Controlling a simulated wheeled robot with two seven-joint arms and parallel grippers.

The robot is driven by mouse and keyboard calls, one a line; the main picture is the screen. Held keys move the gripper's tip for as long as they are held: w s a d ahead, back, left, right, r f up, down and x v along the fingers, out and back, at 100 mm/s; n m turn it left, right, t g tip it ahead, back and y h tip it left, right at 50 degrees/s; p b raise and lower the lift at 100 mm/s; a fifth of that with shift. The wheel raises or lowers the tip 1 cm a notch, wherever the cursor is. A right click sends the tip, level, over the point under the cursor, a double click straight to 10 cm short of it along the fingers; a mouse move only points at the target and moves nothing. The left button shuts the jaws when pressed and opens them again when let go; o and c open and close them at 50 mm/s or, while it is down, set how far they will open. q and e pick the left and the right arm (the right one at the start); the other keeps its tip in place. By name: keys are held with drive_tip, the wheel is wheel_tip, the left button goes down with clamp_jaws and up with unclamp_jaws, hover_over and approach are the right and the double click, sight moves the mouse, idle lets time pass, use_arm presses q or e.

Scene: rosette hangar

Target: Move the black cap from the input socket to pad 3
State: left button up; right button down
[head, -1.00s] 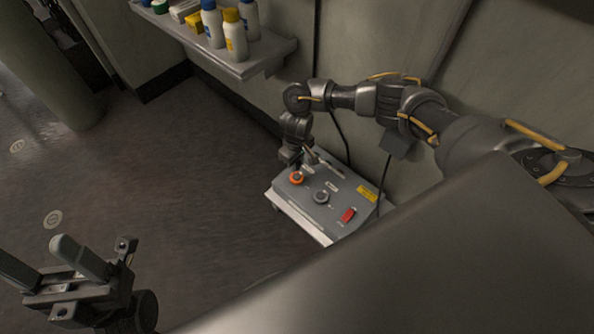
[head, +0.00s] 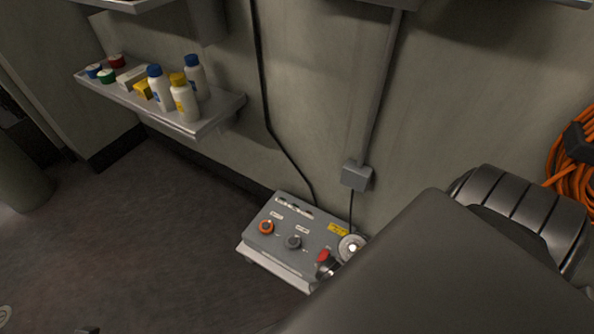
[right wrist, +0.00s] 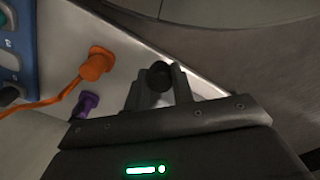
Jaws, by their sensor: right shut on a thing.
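In the right wrist view my right gripper (right wrist: 157,88) is shut on the black cap (right wrist: 158,74), whose dark round top shows between the two fingers. A pale surface lies behind it; I cannot tell a gap or contact. In the head view my right arm covers the lower right and the gripper and cap are hidden. The grey box (head: 285,256) has an orange-ringed round fitting (head: 267,228), a grey round fitting (head: 293,242) and a red switch (head: 323,256). Its labels are too small to read, so I cannot pick out the input socket. I cannot identify pad 3. My left gripper is not in view.
A wall shelf (head: 215,115) with bottles and small boxes stands at the upper left. An orange cable coil (head: 575,155) hangs at the right. The right wrist view shows an orange plug (right wrist: 97,63) with its cable and a purple plug (right wrist: 86,103) left of the gripper.

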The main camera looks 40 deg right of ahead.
drive_tip(key=s+d+r+m, duration=0.2)
drive_tip(key=s+d, duration=0.6)
drive_tip(key=d, duration=0.2)
drive_tip(key=s+d+r+m, duration=0.1)
drive_tip(key=s+d+r, duration=0.1)
drive_tip(key=s+d, duration=0.65)
drive_tip(key=shift+w+d+f, duration=0.1)
drive_tip(key=shift+d+f, duration=0.1)
drive_tip(key=shift+f, duration=1.2)
drive_tip(key=shift+d+f, duration=0.2)
drive_tip(key=shift+f, duration=1.15)
drive_tip(key=shift+p, duration=0.7)
drive_tip(key=shift+p, duration=0.6)
